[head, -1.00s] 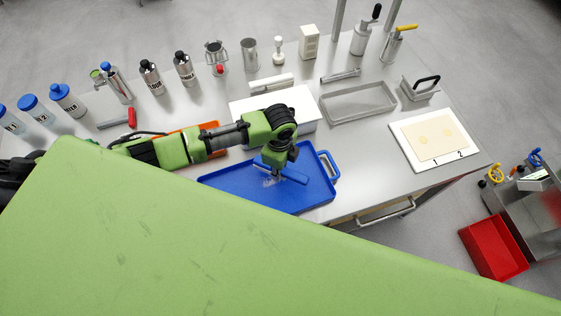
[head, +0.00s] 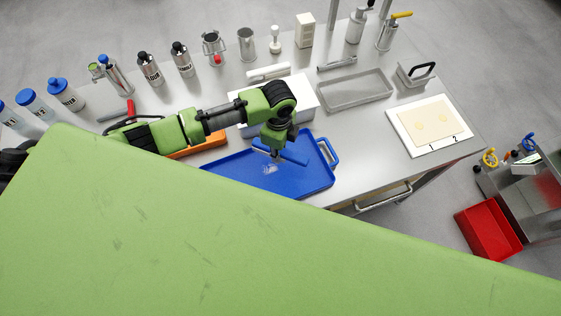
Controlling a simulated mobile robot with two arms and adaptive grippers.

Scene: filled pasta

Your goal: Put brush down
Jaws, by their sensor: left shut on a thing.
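A blue brush (head: 295,158) shows as a short blue bar beside my left gripper's tip. My left gripper (head: 275,154) points down over the blue tray (head: 318,181) and is shut on the brush; its fingers are small and partly hidden by the wrist. I cannot tell whether the brush touches the tray. A whitish patch (head: 269,169) lies on the tray just below the gripper. My green body covers the tray's near left part. My right gripper is not in view.
An orange object (head: 197,146) lies partly hidden under my left arm. A grey metal tray (head: 357,103) and a white board with a dough sheet (head: 428,124) lie to the right. Bottles and jars line the back.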

